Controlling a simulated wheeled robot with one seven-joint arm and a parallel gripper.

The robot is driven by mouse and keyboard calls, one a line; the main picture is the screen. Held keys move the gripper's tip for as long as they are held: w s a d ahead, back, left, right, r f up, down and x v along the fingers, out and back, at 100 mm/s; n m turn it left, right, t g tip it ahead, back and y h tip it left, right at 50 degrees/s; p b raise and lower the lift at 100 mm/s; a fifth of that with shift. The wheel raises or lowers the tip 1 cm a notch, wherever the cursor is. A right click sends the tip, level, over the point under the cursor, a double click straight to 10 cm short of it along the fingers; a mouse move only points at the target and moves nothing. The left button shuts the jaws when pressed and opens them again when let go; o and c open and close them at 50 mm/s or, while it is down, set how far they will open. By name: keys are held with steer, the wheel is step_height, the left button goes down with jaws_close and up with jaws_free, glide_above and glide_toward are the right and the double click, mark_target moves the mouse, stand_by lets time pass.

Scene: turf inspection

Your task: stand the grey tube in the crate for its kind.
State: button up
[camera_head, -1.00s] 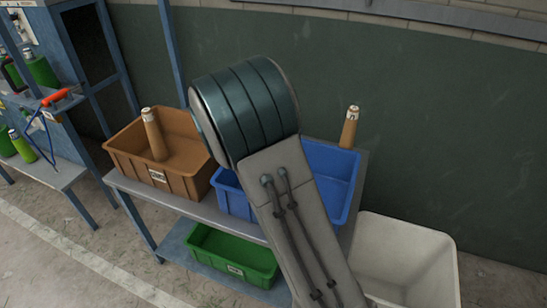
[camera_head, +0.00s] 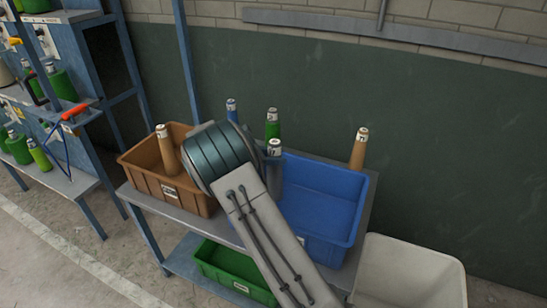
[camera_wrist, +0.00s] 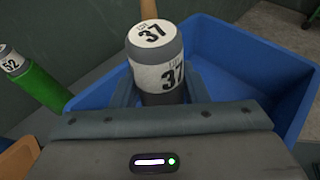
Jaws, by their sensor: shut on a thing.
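The grey tube (camera_wrist: 172,48) has a white label reading 37 and stands upright between the fingers of my gripper (camera_wrist: 158,90), which is shut on it. In the head view the top of the grey tube (camera_head: 274,165) shows beside my arm, which hides its lower part and my gripper. The tube is at the left part of the blue crate (camera_head: 345,200); I cannot tell whether its foot touches the crate floor. A brown crate (camera_head: 140,180) with a tan tube (camera_head: 166,150) stands left on the same table. A green crate (camera_head: 215,270) is on the lower shelf.
A green tube (camera_head: 272,125), a blue tube (camera_head: 231,112) and another tan tube (camera_head: 359,150) stand at the back of the table. A white bin (camera_head: 415,265) is at the right. A rack with green containers (camera_head: 62,85) is at the far left.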

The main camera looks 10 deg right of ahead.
steer(key=shift+f, duration=0.45)
